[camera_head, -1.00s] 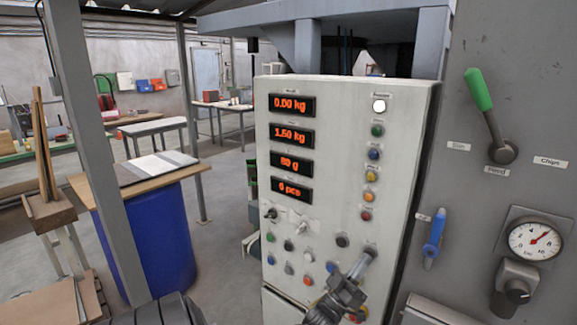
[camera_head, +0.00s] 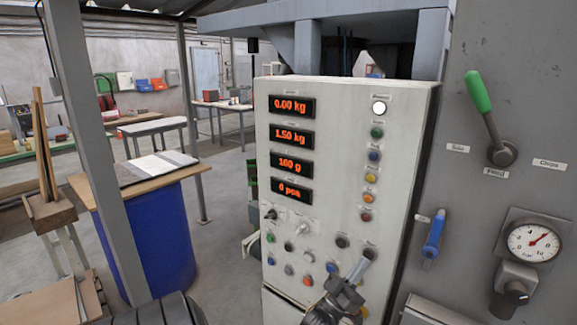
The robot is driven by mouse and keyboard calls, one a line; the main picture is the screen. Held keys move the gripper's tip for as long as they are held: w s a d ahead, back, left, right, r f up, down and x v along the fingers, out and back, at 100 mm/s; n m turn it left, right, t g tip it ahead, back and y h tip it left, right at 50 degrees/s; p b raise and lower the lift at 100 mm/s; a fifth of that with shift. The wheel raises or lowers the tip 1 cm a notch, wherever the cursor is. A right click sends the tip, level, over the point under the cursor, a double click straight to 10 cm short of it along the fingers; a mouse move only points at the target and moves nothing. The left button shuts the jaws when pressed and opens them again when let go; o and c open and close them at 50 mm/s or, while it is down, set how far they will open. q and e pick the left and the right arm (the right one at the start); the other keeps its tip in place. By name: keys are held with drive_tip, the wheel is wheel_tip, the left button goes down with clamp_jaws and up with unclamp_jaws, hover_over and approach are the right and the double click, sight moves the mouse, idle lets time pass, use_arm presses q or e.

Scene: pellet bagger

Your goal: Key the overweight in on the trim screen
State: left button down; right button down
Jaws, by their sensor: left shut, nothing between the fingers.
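The pale control cabinet (camera_head: 340,150) stands in the middle of the head view. Its four red displays read 0.00 kg (camera_head: 292,106), 1.50 kg (camera_head: 292,137), 100 g (camera_head: 292,164) and 0 pcs (camera_head: 292,190). The labels above them are too small to read. My left gripper (camera_head: 367,261) is shut and empty at the lower right of the panel. Its tip is at a dark button (camera_head: 370,251); I cannot tell whether it touches. A second dark button (camera_head: 342,241) is just left. My right gripper is not in view.
Coloured buttons (camera_head: 372,172) run down the panel's right side below a lit white lamp (camera_head: 379,108). Two toggle switches (camera_head: 302,229) and more buttons sit lower left. A green-handled lever (camera_head: 479,92), blue valve handle (camera_head: 434,236) and gauge (camera_head: 534,243) are on the grey machine at right.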

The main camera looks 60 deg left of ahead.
use_arm(q)
drive_tip(key=shift+s, duration=0.1)
drive_tip(key=s, duration=0.1)
drive_tip(key=s+d+p, duration=0.1)
drive_tip(key=s, duration=0.1)
drive_tip(key=s+d+p, duration=0.1)
drive_tip(key=s, duration=0.1)
drive_tip(key=shift+s, duration=0.25)
idle(0.5)
